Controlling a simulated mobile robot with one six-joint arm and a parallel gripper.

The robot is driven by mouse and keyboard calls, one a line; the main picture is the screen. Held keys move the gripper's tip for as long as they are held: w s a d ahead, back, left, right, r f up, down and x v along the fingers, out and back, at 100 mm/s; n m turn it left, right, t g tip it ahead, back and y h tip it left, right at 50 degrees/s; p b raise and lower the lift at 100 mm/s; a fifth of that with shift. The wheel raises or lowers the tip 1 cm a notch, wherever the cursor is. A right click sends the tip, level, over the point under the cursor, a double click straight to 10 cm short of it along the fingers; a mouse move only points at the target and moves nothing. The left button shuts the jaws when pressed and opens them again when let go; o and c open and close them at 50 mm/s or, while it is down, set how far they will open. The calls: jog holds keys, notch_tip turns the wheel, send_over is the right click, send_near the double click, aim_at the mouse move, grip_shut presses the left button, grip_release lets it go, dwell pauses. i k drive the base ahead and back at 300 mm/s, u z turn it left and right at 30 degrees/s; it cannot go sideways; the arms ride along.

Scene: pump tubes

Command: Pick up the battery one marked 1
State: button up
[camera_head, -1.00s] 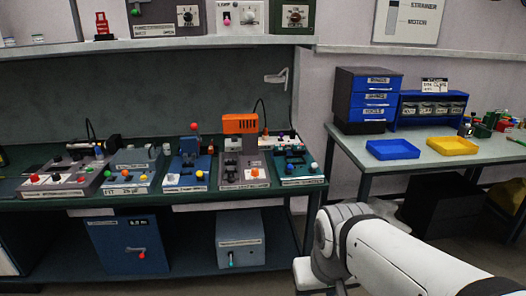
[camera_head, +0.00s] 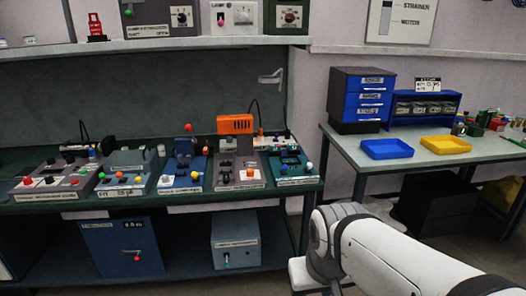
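I cannot make out a battery marked 1 in this view; small labels are too blurred to read. Small red, green and dark items (camera_head: 478,125) stand on the right table, and I cannot tell whether a battery is among them. My gripper is out of the picture. Only my white arm shows at the lower right, in front of the right table's near side.
A green-topped bench (camera_head: 40,207) on the left holds several devices, including an orange-topped one (camera_head: 236,124). The right table (camera_head: 400,165) holds a blue drawer unit (camera_head: 371,97), a blue tray (camera_head: 387,149) and a yellow tray (camera_head: 445,145). Open floor lies between them.

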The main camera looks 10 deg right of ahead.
aim_at(274, 150)
jog(key=k, duration=1.15)
jog(key=z, duration=0.5)
jog(key=i, duration=0.6)
jog(key=z, duration=0.45)
jog(key=i, duration=1.8)
jog(key=u, duration=0.55)
jog(key=i, duration=1.5)
jog(key=u, duration=1.1)
jog(key=k, duration=0.65)
jog(key=u, duration=0.45)
jog(key=i, duration=0.15)
jog(key=z, duration=0.35)
